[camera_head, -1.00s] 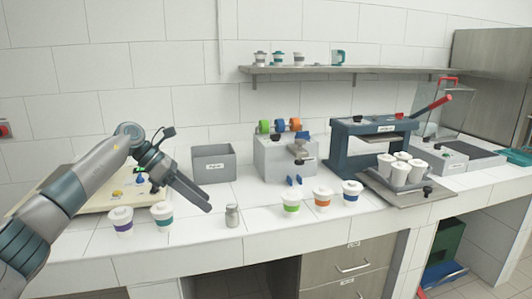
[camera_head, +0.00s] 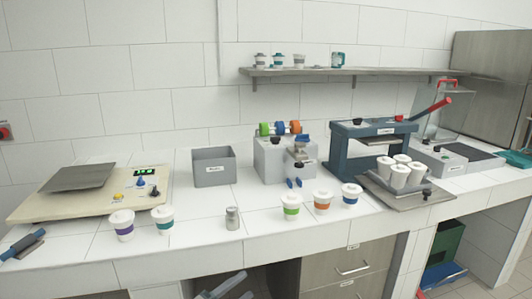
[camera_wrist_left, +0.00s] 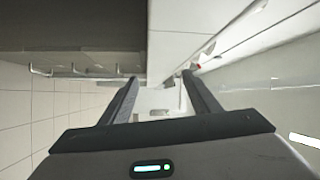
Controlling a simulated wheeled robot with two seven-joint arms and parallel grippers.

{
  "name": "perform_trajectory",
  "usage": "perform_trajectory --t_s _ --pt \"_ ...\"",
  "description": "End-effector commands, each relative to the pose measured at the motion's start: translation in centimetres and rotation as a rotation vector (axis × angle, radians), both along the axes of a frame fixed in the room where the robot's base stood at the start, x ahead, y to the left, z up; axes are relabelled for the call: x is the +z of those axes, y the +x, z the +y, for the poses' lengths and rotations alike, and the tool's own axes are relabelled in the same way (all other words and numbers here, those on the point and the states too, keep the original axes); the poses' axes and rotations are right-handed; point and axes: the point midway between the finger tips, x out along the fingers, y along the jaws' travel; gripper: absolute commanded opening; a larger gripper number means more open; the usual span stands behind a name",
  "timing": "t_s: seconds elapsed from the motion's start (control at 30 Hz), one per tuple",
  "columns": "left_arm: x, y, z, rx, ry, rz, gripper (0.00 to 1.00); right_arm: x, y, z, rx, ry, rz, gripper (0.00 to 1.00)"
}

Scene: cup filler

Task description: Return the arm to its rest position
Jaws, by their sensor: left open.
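My left gripper (camera_head: 232,285) shows only in part at the bottom edge of the head view, low in front of the counter, below its front edge. Its two dark fingers are apart with nothing between them. The left wrist view also shows the open, empty fingers (camera_wrist_left: 160,85), with blurred surfaces beyond. Most of the left arm is out of the head view. My right gripper is not in view.
The white tiled counter (camera_head: 180,253) holds a scale (camera_head: 75,208), lidded cups with purple (camera_head: 123,227) and teal (camera_head: 163,222) bands, a grey bin (camera_head: 214,172), a small shaker (camera_head: 232,218), three more banded cups, and a press (camera_head: 345,165). Drawers (camera_head: 345,272) are below.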

Motion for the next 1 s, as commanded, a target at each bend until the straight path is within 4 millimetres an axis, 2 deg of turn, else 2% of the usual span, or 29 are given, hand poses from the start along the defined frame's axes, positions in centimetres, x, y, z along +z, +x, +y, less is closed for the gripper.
perform_trajectory --t_s 0.03,0.1,0.27,0.37,0.5,0.67,0.8,0.9,1.0 --pt "-2.8 -1.2 0.6 0.056 -0.053 0.089 0.56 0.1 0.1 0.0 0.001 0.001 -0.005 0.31" --pt "-6.7 -2.8 1.9 0.141 -0.124 0.214 0.56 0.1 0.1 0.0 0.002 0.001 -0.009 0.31" --pt "-15.1 -7.6 4.7 0.326 -0.269 0.483 0.56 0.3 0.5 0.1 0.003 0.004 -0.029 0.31" --pt "-20.0 -11.3 6.2 0.434 -0.343 0.639 0.56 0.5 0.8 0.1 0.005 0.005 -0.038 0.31" --pt "-26.2 -17.4 8.0 0.577 -0.433 0.841 0.56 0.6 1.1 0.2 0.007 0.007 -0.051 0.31" --pt "-32.4 -25.3 9.6 0.737 -0.522 1.059 0.56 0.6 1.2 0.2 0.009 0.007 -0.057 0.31" --pt "-36.8 -32.9 10.6 0.874 -0.589 1.238 0.56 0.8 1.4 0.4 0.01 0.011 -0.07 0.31" --pt "-39.2 -38.1 11.0 0.964 -0.63 1.351 0.56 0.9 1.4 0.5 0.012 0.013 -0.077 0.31" --pt "-40.8 -42.4 11.3 1.037 -0.662 1.44 0.56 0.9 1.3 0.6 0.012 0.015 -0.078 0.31"
